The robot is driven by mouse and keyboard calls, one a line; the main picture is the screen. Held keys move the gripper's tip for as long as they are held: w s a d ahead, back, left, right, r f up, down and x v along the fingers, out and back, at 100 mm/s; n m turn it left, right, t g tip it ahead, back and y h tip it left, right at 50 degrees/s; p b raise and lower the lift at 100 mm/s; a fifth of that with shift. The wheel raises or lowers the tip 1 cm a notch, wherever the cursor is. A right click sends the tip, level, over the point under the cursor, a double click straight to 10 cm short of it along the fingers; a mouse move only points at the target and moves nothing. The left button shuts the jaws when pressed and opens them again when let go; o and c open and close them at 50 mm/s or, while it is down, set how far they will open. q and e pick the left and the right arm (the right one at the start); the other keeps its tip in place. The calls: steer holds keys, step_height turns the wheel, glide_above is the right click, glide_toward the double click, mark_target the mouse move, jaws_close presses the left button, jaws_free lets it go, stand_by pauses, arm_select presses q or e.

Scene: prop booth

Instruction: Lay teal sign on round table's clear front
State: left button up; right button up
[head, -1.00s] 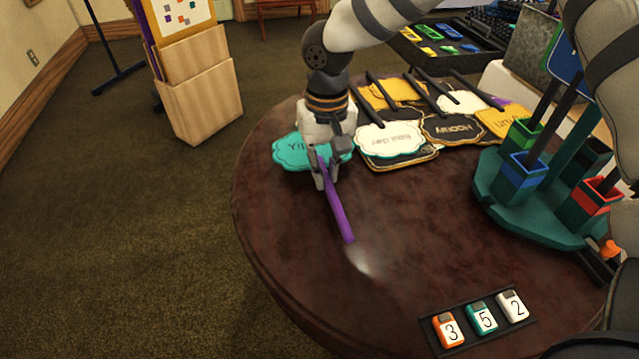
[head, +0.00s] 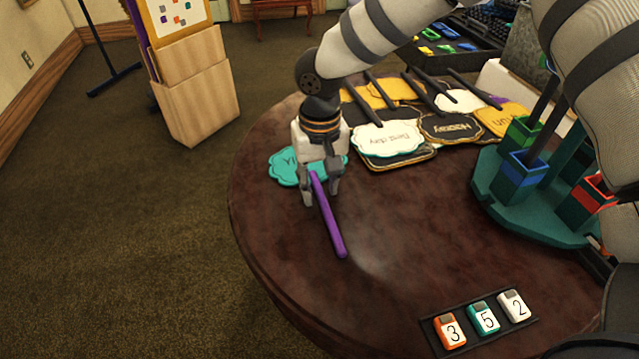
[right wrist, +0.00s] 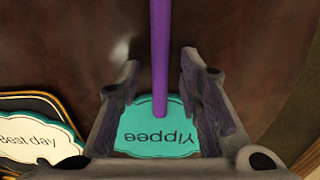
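The teal sign, lettered "Yippee" (right wrist: 158,133), has a scalloped edge and a purple stick (head: 328,220). In the head view the sign (head: 283,166) lies at the left side of the round table (head: 300,275), its stick pointing toward the front; it looks flat. My right gripper (head: 321,192) is over the stick near the sign and hides part of both. In the right wrist view its fingers (right wrist: 160,95) stand apart on either side of the stick, with gaps on both sides, so it is open. My left gripper is not in view.
Other signs, including a white "Best day" one (head: 388,139) and a black "Hooray" one (head: 450,128), are piled behind. A green holder with coloured cups (head: 535,215) stands right. A number tray (head: 437,335) lies at the front right. The table's middle and front left are bare.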

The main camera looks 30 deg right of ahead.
mark_target(320, 191)
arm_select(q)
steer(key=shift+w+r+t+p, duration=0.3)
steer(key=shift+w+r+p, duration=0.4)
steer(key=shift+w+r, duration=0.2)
arm_select(e)
step_height(320, 191, up, 12)
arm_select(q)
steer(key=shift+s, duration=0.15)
